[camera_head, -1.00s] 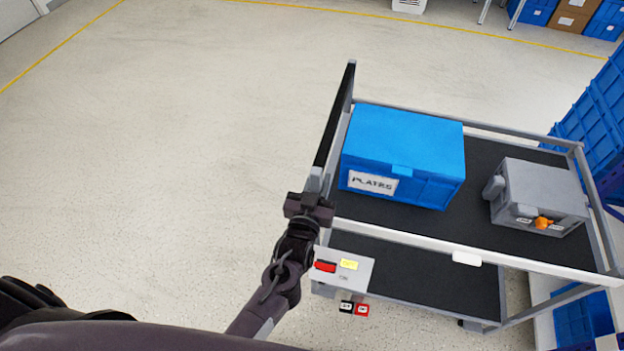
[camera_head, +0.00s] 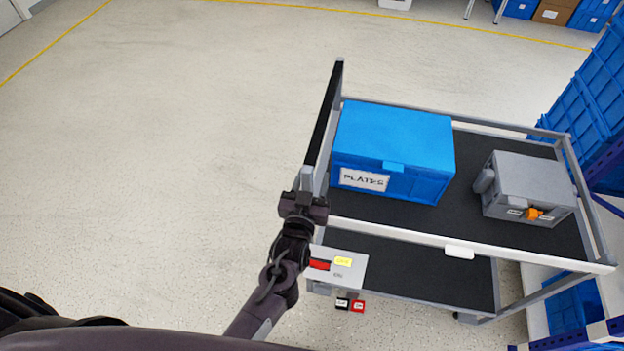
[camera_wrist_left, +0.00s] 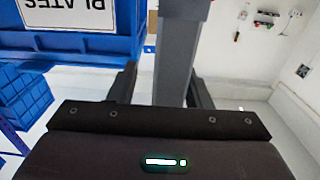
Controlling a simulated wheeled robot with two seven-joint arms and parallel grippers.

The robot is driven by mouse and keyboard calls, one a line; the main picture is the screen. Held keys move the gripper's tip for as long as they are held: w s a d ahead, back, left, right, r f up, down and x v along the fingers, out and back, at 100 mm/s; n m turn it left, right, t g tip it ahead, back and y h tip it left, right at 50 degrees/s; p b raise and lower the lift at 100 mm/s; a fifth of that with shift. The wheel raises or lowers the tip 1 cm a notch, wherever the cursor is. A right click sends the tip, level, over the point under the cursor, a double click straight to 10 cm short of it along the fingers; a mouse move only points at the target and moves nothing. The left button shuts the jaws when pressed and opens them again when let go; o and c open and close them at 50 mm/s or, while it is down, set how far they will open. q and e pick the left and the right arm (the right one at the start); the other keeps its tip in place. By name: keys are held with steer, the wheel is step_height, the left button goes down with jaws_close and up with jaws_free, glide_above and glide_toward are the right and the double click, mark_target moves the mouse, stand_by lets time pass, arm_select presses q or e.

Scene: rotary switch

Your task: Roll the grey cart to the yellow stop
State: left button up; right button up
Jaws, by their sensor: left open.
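The grey cart (camera_head: 480,247) has two dark shelves and stands right of centre in the head view. Its upright end panel (camera_head: 322,125) is at the left end. My left gripper (camera_head: 305,202) is at the near corner of that end, beside the grey post. In the left wrist view the open fingers (camera_wrist_left: 160,88) have the grey post (camera_wrist_left: 176,60) between them. Whether they touch it I cannot tell. I cannot make out a yellow stop. My right gripper is not in view.
On the cart are a blue crate marked PLATES (camera_head: 393,140) and a grey case (camera_head: 527,185). A grey box with red and yellow labels (camera_head: 345,275) is at the lower left. Blue shelving (camera_head: 590,90) is close on the right. The floor at left is clear to the yellow line (camera_head: 400,15).

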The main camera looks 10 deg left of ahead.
arm_select(q)
steer(key=s+b, duration=0.1)
steer(key=s, duration=0.6)
steer(key=shift+s+b, duration=0.4)
steer(key=shift+a, duration=0.15)
